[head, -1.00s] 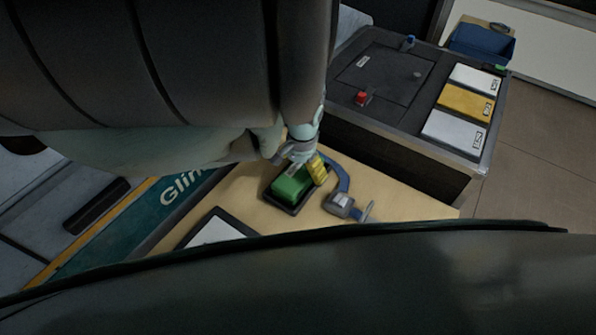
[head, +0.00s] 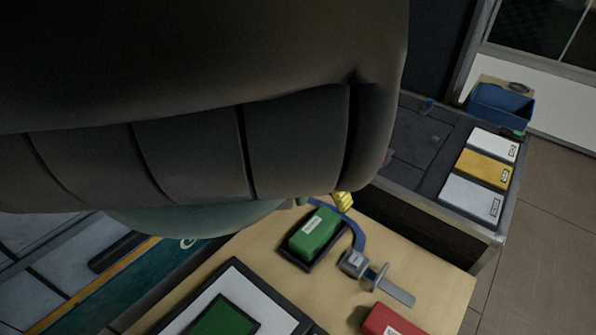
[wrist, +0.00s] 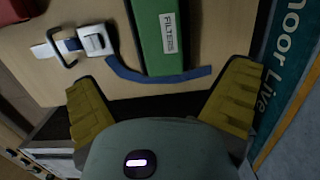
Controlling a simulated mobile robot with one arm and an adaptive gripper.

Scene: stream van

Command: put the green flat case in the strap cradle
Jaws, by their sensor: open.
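The green flat case (head: 315,229), with a white label, lies in the dark cradle tray (head: 296,257) on the wooden bench. In the wrist view the green case (wrist: 158,38) reads "FILTERS". The blue strap (head: 358,237) curves beside the tray to a grey buckle (head: 353,263), and the strap (wrist: 135,74) passes the case's near end in the wrist view. It is loose, not across the case top. My gripper (wrist: 165,78) is open and empty, its yellow fingers apart and clear of the case. In the head view my arm hides most of it; a yellow finger (head: 343,200) shows.
A red case (head: 391,322) lies at the bench's front right. A black-framed white panel with a green rectangle (head: 224,317) lies at front left. A dark cabinet with white and yellow boxes (head: 484,169) and a blue bin (head: 499,107) stands at right.

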